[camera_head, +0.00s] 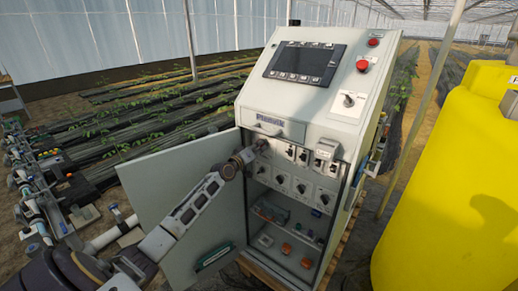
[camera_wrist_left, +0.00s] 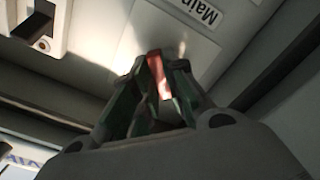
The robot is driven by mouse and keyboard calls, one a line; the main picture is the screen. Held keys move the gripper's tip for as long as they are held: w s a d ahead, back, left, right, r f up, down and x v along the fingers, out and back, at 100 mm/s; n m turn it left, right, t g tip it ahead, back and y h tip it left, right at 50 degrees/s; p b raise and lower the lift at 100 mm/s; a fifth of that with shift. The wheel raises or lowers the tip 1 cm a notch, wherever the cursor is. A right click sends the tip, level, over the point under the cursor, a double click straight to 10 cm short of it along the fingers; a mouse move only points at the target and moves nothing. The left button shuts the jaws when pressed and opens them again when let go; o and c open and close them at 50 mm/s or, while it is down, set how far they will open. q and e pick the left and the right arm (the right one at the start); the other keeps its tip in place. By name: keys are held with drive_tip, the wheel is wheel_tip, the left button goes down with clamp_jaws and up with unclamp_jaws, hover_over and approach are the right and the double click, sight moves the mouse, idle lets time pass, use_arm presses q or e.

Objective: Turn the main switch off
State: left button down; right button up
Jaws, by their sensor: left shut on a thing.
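The main switch (camera_wrist_left: 154,66) has a red handle and sits between the fingers of my left gripper (camera_wrist_left: 158,85) in the left wrist view. The fingers are shut on the handle and hide most of it. A label with the letters "Main" (camera_wrist_left: 199,10) is on the panel beside it. In the head view my left gripper (camera_head: 257,147) reaches the upper left of the open cabinet (camera_head: 290,108), at the switch panel. The switch itself is hidden there. I do not see my right gripper.
The cabinet door (camera_head: 180,190) stands open to the left, behind my left arm. Several black rotary switches (camera_head: 299,187) fill the panel right of the gripper. A yellow tank (camera_head: 450,180) stands at the right, and pipes (camera_head: 40,190) run at the left.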

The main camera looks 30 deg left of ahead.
idle(0.4)
use_arm(q)
drive_tip(key=c, duration=1.5)
unclamp_jaws()
drive_tip(key=shift+o, duration=0.2)
drive_tip(key=s, duration=1.2)
drive_tip(key=shift+a, duration=0.45)
